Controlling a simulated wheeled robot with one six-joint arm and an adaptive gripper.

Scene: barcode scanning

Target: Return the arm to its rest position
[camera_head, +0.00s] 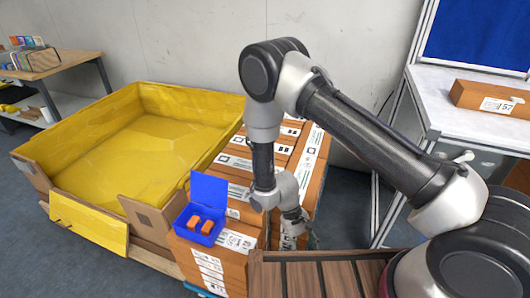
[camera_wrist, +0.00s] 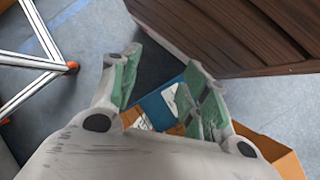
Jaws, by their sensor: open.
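My arm reaches in from the right in the head view and bends down over the stacked brown boxes. My gripper (camera_head: 298,238) points down at the right side of the stack, and its fingertips are partly hidden there. In the wrist view, my gripper (camera_wrist: 160,85) has its green-padded fingers spread apart with nothing held between them. A blue item with a white label (camera_wrist: 158,108) shows beyond the fingers, apparently lower down. An orange-brown cardboard edge (camera_wrist: 275,152) is at the lower right.
Labelled brown boxes (camera_head: 208,262) carry an open blue case (camera_head: 197,235) with orange pieces. A yellow-lined crate (camera_head: 105,115) stands left. A dark slatted wooden surface (camera_head: 320,277) is close in front. A white table (camera_head: 440,95) with a brown box (camera_head: 490,97) stands right.

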